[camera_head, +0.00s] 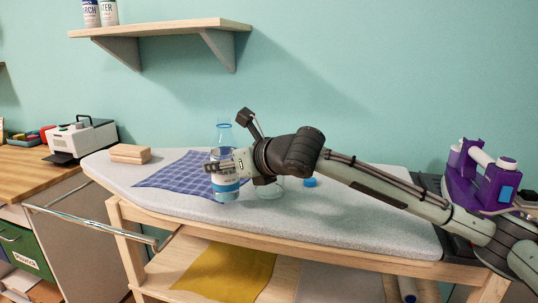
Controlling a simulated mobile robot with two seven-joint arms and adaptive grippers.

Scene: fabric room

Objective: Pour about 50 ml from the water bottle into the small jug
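The clear water bottle (226,188) with a blue and white label stands upright on the grey ironing board, its neck open with a blue ring. My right gripper (214,167) reaches in from the right at the bottle's middle, its fingers crossing in front of the bottle. Whether they press on it cannot be told. A blue cap (310,182) lies further right on the board. My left gripper is not in view.
The ironing board (350,222) holds a blue checked cloth (165,178), wooden blocks (130,153) at left and a purple and white device (480,175) at right. A shelf (160,28) hangs above. A yellow cloth (225,270) lies below.

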